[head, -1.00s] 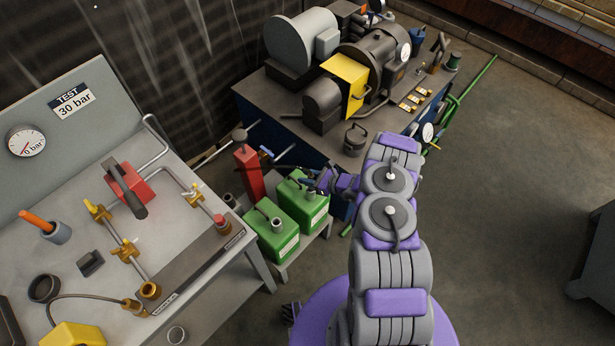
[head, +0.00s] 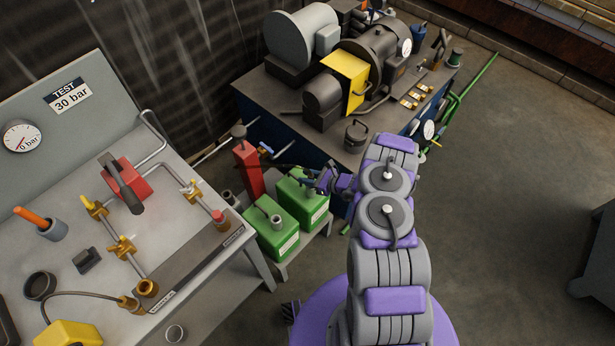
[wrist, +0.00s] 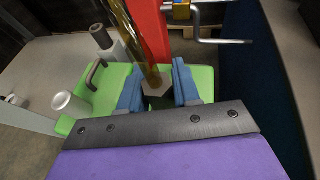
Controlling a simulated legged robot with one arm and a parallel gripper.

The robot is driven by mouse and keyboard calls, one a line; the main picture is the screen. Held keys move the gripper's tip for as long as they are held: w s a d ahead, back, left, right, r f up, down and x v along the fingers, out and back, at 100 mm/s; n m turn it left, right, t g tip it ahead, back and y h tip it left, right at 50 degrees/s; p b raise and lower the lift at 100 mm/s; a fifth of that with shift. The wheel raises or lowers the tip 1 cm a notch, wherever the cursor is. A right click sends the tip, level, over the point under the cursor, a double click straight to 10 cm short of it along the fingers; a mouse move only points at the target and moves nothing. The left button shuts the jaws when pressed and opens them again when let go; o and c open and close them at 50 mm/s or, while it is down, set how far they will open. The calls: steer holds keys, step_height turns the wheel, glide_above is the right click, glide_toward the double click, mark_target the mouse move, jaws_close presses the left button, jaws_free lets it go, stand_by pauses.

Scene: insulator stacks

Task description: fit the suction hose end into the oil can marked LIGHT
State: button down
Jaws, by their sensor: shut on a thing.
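Two green oil cans stand side by side on a low stand, a front one (head: 270,232) and a back one (head: 302,203). I cannot read the labels in the head view. My gripper (head: 318,183) is above the back can's right side. In the wrist view my gripper (wrist: 158,91) has its blue fingers shut on a grey hose end (wrist: 157,87). The brownish, see-through suction hose (wrist: 130,35) rises from it. Green can top (wrist: 204,78) shows behind the fingers, with a dark handle (wrist: 95,75) and a pale spout (wrist: 69,104) to the left. The hose end's underside is hidden.
A red pump body (head: 248,168) stands just behind the cans; its red column (wrist: 150,30) is close in the wrist view. The test bench (head: 205,285) is to the left. A dark blue machine bench (head: 310,153) is behind. Open floor (head: 500,200) lies to the right.

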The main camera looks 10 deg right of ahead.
steer(key=shift+f+b, duration=0.35)
steer(key=shift+f, duration=0.15)
steer(key=c, duration=0.7)
jaws_free()
steer(key=shift+c, duration=0.2)
steer(key=p+v, duration=0.4)
steer(key=v, duration=1.3)
steer(key=shift+d+p, duration=0.2)
steer(key=shift+p, duration=0.1)
